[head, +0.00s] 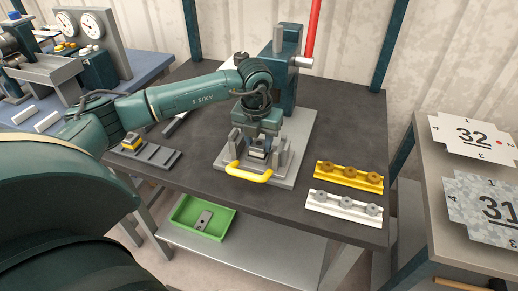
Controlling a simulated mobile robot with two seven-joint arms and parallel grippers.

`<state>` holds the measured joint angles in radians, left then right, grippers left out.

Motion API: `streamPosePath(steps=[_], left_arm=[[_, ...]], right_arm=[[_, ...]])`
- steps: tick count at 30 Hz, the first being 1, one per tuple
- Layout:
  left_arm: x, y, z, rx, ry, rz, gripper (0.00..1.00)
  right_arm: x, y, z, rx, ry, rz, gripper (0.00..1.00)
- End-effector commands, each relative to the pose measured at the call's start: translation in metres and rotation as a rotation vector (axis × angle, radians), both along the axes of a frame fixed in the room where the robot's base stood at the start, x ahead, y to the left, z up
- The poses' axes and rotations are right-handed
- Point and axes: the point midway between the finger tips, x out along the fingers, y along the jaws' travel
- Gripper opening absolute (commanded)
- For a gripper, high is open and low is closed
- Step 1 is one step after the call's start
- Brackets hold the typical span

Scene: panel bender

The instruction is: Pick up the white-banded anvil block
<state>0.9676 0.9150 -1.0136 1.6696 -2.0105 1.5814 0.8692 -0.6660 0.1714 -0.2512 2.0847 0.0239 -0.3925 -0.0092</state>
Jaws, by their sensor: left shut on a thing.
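My left gripper (259,143) points down over the bed of the green bender, between its upright posts. It is shut on a small grey block (257,153) that shows a pale band, which looks like the white-banded anvil block. The fingers hide much of the block, and I cannot tell whether it touches the bed. A yellow-banded block (131,141) sits on a dark slotted rack (160,156) to the left. My right gripper is not in view.
The bender (287,75) has a red lever (314,28) and a yellow front handle (249,174). A yellow rail (346,175) and a white rail (342,207) with round pieces lie at right. A green tray (181,215) is on the lower shelf. Numbered plates (475,140) lie on the right table.

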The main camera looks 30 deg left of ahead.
Motion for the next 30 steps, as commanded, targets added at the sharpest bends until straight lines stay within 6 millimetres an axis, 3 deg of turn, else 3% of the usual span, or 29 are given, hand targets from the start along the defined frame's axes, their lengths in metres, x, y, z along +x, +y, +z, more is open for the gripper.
streamPosePath(steps=[9,17,20,30], left_arm=[[0.001,0.000,0.001,0.000,-0.003,0.000,0.02],[0.001,0.000,0.005,-0.001,-0.004,0.001,0.02],[0.002,0.000,0.017,-0.003,-0.007,0.001,0.02],[0.001,0.000,0.082,-0.001,-0.008,0.001,0.02]], right_arm=[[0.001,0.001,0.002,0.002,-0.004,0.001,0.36],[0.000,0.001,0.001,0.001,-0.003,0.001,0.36],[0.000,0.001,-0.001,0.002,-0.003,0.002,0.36],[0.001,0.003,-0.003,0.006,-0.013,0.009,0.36]])
